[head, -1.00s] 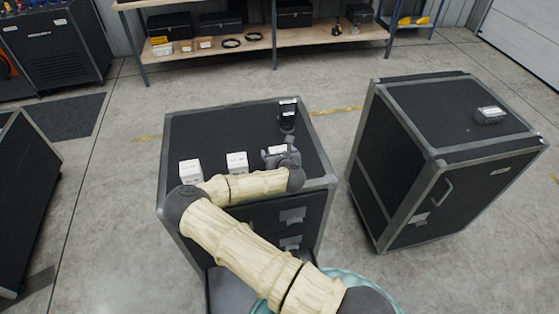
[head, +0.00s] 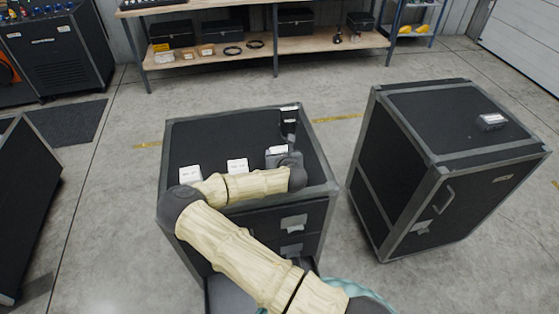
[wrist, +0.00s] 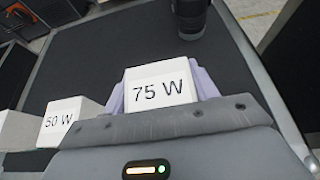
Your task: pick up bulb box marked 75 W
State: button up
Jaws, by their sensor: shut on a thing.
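The bulb box marked 75 W (wrist: 160,92) is white and sits between the pale purple fingers of my gripper (wrist: 162,88) in the wrist view, with its label facing the camera. My gripper is shut on it. In the head view the box's white top (head: 277,150) shows at my gripper (head: 284,157), over the right part of the black case (head: 215,125). The gripper hides the box's lower part, so I cannot tell whether it touches the case top. The box marked 50 W (wrist: 65,118) stands to its left, apart from the fingers.
Another white box (head: 190,174) stands farther left on the case. A black lens-like object (head: 289,122) stands just behind my gripper. A second black case (head: 440,150) stands to the right across a floor gap, with a small dark object (head: 491,121) on top.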

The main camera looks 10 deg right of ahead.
notch_tip(320, 180, up, 7)
jog(key=shift+f+b, duration=0.1)
jog(key=shift+b, duration=0.55)
